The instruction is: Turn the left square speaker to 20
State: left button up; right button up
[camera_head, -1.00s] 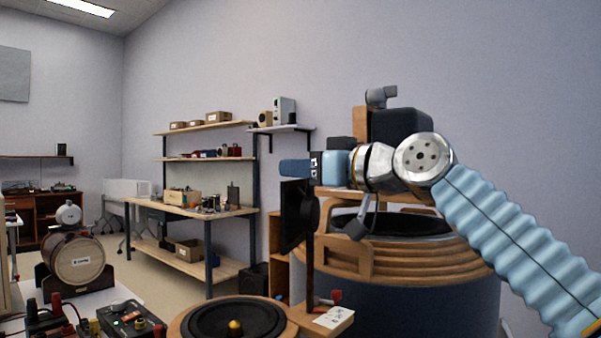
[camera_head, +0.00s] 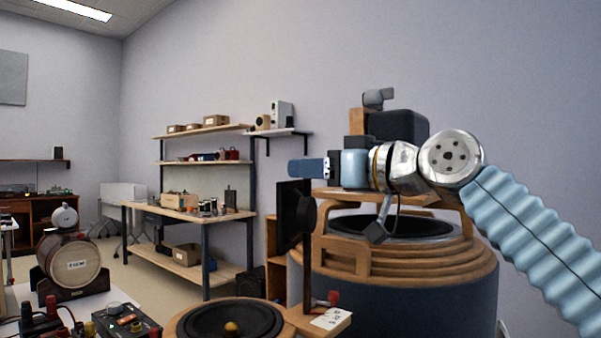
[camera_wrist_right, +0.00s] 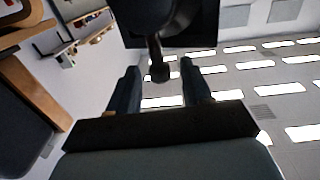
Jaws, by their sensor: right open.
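A black square speaker (camera_head: 293,214), seen nearly edge-on, stands on a thin post, with a round driver body on its right side. I take it to be the left square speaker; no scale or number on it can be read. My right gripper (camera_head: 298,171) is open and empty just above its top edge, fingers pointing left. In the right wrist view a dark square body (camera_wrist_right: 195,30) with a short stem (camera_wrist_right: 157,68) shows beyond and between the open fingers of my right gripper (camera_wrist_right: 164,78); I cannot tell if they touch. My left gripper is out of view.
A large round wooden-ringed cabinet (camera_head: 400,262) stands below my right arm, with a dark box (camera_head: 400,126) behind it. A round speaker (camera_head: 228,322) lies in front. A barrel-shaped speaker (camera_head: 74,266) and a control box (camera_head: 122,320) are at left. Shelving (camera_head: 190,205) stands behind.

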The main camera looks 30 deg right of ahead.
jog(key=b+v, duration=0.1)
jog(key=v, duration=0.9)
jog(key=shift+s, duration=0.15)
